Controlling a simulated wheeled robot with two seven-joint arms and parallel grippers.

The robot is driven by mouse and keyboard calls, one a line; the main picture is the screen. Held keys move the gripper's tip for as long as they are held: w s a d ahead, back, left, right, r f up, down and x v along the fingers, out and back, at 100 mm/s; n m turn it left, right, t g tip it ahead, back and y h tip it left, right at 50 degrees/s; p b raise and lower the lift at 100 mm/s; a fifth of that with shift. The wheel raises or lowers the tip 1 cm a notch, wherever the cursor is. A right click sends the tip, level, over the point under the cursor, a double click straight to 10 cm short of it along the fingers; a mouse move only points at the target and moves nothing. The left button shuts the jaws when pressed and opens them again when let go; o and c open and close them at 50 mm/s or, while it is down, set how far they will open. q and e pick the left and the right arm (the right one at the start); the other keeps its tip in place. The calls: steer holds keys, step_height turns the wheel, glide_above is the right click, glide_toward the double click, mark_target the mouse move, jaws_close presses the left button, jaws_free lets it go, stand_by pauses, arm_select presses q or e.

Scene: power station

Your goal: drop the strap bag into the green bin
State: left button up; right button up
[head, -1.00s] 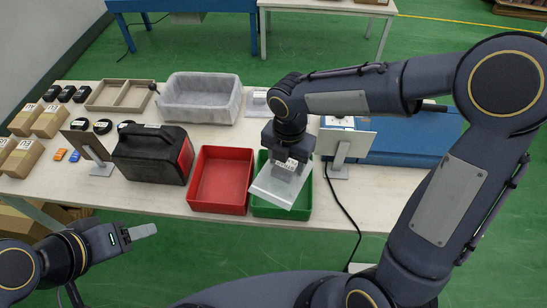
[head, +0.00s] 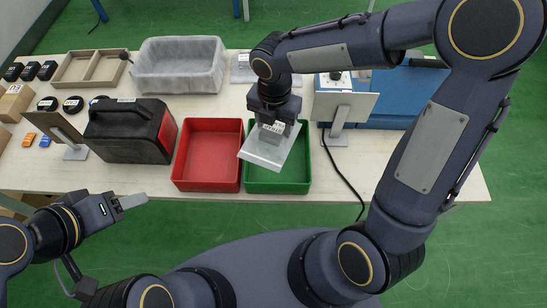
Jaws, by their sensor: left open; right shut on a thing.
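In the head view the strap bag (head: 265,155) is a clear, flat plastic bag. My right gripper (head: 272,128) is shut on its upper end, and the bag hangs tilted over the green bin (head: 293,186). Its lower left corner reaches over the wall towards the red bin. The green bin stands at the table's front edge, and the part of its floor that shows looks empty. My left gripper (head: 132,202) is off the front of the table at the lower left, open and empty.
An empty red bin (head: 208,183) stands directly left of the green bin. A black case (head: 125,128), a grey tray (head: 180,62) and a tilted panel (head: 343,106) on a stand are nearby. A black cable (head: 342,172) runs down right of the green bin.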

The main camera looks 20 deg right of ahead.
steer(key=o, duration=1.1)
step_height(320, 180, up, 8)
steer(key=shift+f, duration=0.15)
